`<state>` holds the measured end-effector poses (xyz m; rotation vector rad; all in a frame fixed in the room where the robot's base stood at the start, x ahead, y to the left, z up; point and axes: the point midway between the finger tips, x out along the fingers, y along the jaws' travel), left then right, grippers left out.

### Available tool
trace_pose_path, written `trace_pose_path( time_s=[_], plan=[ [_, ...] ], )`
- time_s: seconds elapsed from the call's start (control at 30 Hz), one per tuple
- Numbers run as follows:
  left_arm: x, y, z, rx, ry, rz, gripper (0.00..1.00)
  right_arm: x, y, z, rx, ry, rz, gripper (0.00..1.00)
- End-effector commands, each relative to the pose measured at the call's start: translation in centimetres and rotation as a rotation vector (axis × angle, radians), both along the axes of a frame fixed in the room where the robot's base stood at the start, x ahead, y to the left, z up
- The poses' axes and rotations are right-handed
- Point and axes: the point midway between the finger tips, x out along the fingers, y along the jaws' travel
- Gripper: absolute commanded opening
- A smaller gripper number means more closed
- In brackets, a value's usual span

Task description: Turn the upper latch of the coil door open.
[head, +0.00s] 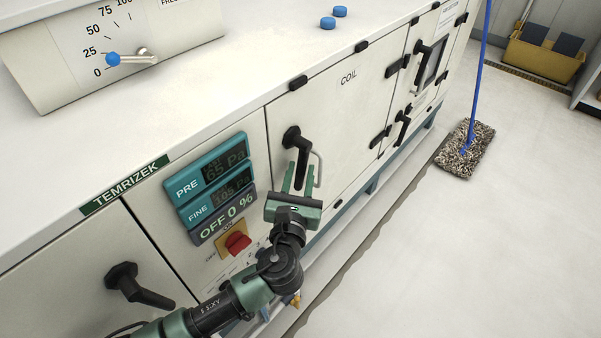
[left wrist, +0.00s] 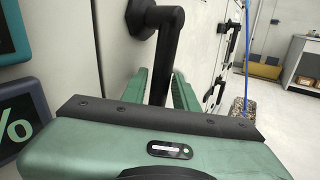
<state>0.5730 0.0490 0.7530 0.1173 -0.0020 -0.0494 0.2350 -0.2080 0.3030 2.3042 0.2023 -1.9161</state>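The coil door (head: 345,110) is a shut white panel marked COIL in the head view. Its upper latch (head: 292,138) is a black lever near the door's left edge, with the lever pointing down from its pivot. In the left wrist view the latch lever (left wrist: 160,60) hangs down between the two green fingers. My left gripper (head: 300,174) is open, with a finger on either side of the lever; its fingers also show in the left wrist view (left wrist: 160,92). I cannot tell whether either finger touches the lever. My right gripper is not in view.
A thin grey pull handle (head: 319,168) is just right of the gripper. Teal displays (head: 212,175) and a red switch (head: 238,242) are on the panel to the left. Another black latch (head: 135,288) is at lower left. A mop (head: 466,148) stands on open floor at right.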

Motion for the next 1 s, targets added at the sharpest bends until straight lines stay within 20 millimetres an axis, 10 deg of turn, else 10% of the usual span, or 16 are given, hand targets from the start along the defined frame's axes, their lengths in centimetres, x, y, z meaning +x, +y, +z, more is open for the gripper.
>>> trace_pose_path(
  time_s=[0.27,0.4,1.0],
  plan=[
    [0.2,-0.01,0.02,-0.001,0.0,0.0,0.29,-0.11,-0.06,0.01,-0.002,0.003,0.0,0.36],
    [0.18,-0.02,0.01,-0.001,0.0,0.0,0.0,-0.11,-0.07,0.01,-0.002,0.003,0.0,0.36],
    [0.15,-0.02,-0.02,-0.001,0.001,0.0,0.0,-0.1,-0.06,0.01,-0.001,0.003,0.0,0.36]
  ],
)
